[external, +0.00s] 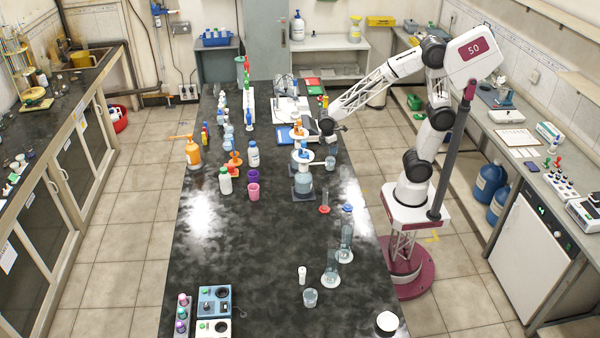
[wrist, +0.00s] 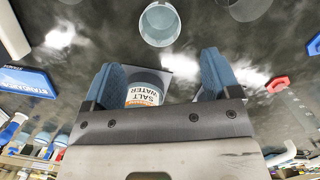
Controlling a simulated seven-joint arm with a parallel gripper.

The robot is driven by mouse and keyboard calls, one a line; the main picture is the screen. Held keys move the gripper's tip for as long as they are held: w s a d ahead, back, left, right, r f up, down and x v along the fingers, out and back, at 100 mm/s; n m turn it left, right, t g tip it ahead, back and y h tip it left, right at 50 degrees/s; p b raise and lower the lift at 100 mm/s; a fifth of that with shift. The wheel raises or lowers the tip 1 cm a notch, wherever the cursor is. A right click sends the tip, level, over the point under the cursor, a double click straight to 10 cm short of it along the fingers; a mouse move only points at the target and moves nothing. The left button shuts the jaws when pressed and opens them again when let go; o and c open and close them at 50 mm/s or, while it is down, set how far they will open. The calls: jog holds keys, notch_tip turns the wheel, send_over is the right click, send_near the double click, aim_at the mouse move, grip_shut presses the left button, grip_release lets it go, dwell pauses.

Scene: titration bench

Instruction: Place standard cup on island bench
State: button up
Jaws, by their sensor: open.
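My gripper (external: 327,126) is over the right edge of the dark island bench (external: 275,260), beside stands with orange and blue parts. In the wrist view its two blue fingers (wrist: 160,72) are apart. A container labelled "SALT WATER" (wrist: 145,94) shows between and below them, partly hidden by the gripper body; I see no contact. A pale, clear, round cup (wrist: 160,24) lies beyond the fingertips, seen from above. A clear cup (external: 310,297) also stands near the front of the bench. I cannot tell which is the standard cup.
Tall glassware (external: 331,267) stands near the bench's right edge. A purple cup (external: 252,175), a pink cup (external: 253,191) and several bottles crowd the middle and back. Devices (external: 214,302) stand at the front left.

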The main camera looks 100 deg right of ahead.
jog(key=shift+r, duration=0.25)
jog(key=shift+a+r, duration=0.1)
dwell(0.5)
jog(key=s+a+r+m+t, duration=0.2)
jog(key=s+a+r, duration=0.2)
jog(key=s, duration=0.5)
jog(key=s+a+r+m+t, duration=0.2)
jog(key=s+a+r, duration=0.3)
jog(key=s, duration=0.5)
notch_tip(320, 180, up, 2)
jog(key=shift+s+a+r+m+y, duration=0.15)
jog(key=shift+a+r+m+y, duration=0.05)
jog(key=shift+r+m+y, duration=0.1)
